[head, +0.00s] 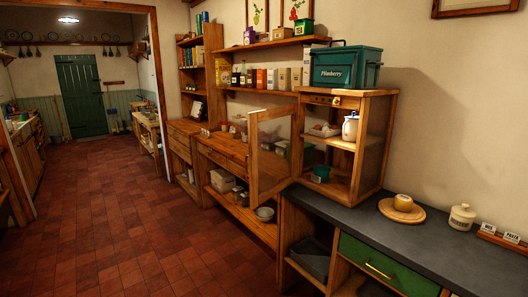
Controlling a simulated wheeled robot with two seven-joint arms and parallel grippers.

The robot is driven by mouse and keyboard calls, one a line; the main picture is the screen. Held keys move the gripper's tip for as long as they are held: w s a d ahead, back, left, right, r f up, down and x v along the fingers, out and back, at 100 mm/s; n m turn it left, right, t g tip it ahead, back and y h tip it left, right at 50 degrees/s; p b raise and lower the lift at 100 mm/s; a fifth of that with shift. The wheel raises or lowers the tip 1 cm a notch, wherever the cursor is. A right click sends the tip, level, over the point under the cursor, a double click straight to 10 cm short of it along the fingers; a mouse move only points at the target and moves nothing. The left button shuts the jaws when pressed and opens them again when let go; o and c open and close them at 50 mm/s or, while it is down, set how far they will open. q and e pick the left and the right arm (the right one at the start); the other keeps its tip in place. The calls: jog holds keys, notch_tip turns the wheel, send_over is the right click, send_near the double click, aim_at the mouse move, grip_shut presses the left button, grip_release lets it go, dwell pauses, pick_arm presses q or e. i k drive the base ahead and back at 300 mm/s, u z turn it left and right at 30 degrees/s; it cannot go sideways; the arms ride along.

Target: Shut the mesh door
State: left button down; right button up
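The mesh door (254,160) is a pine frame with a see-through panel. It stands open, swung out to the left from the small pine cabinet (371,145) on the dark counter. The cabinet's front is uncovered, and its shelves show a white lidded jug (350,126), a pale dish (324,130) and a teal item (321,173). Neither of my grippers is in the head view.
A green Plimberry box (346,66) sits on the cabinet. The dark counter (440,235) holds a round board (388,211) with a yellowish item and a lidded jar (462,217). A wooden sideboard (222,150) stands behind the door. The tiled floor (130,220) is clear at left.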

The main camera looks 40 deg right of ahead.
aim_at(253, 118)
jog(key=u, duration=0.05)
jog(key=i, duration=2)
jog(key=z, duration=0.7)
jog(key=i, duration=1)
jog(key=z, duration=1.7)
jog(key=i, duration=0.75)
jog(key=z, duration=0.65)
jog(key=k, duration=1.3)
jog(key=i, duration=0.5)
jog(key=z, duration=0.15)
